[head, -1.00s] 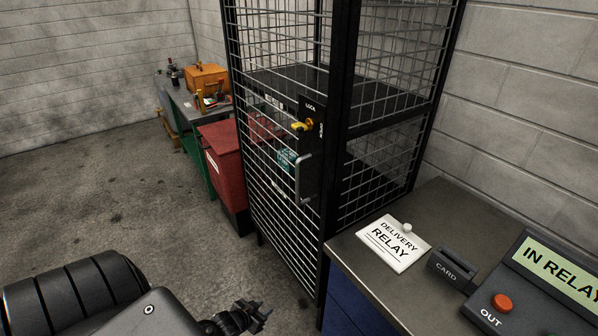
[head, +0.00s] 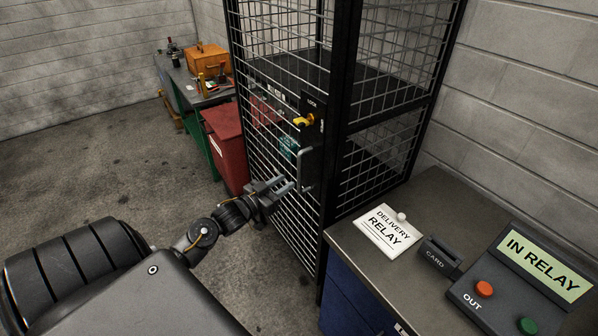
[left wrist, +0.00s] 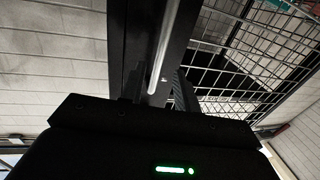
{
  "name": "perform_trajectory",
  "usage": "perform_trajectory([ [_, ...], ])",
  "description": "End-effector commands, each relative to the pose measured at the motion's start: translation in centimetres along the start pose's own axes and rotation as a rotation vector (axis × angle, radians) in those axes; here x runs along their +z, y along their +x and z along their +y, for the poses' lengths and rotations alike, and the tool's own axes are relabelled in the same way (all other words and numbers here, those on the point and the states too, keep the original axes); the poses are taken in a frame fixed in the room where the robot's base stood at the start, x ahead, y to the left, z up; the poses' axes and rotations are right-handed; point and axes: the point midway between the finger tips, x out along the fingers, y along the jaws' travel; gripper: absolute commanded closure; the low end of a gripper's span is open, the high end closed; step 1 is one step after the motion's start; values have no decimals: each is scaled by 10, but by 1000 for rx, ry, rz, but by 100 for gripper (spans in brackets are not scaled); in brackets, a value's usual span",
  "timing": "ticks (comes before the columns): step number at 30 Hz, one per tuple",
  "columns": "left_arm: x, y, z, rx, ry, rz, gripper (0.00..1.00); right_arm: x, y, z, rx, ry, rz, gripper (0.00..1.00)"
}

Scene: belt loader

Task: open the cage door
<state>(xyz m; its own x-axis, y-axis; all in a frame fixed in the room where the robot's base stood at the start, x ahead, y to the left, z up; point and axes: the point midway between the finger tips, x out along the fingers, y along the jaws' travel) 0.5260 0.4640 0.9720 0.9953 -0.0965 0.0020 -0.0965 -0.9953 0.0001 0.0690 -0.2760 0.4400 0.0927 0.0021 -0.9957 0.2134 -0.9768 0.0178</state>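The cage door is the black-framed wire mesh front (head: 275,150) of a tall cage. It looks closed. A grey vertical bar handle (head: 304,168) sits on its right edge, under a lock plate with a yellow knob or key (head: 303,121). My left gripper (head: 288,186) is just left of the handle's lower part, fingers pointing at it and apart. In the left wrist view the handle (left wrist: 164,45) runs up ahead between the spread fingers (left wrist: 158,88); I cannot tell whether they touch it. My right gripper is out of view.
A worktop (head: 350,238) at the right carries a delivery relay card (head: 387,229), a card slot (head: 440,253) and an IN RELAY panel (head: 530,275) with red and green buttons. A red bin (head: 227,147) and a bench (head: 185,88) stand left of the cage. Floor in front is clear.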

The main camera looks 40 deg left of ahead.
Motion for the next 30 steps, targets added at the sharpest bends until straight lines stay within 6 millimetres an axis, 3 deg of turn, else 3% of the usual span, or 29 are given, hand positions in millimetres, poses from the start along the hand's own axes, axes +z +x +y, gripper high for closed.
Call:
perform_trajectory([
  [6,-3,43,0,-1,-1,0,68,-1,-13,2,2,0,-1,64],
  [12,-1,66,0,-1,-1,-1,68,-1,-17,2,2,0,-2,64],
  [24,0,74,0,0,0,-1,68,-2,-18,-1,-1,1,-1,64],
  [30,0,74,0,0,0,-1,93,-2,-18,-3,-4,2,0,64],
])
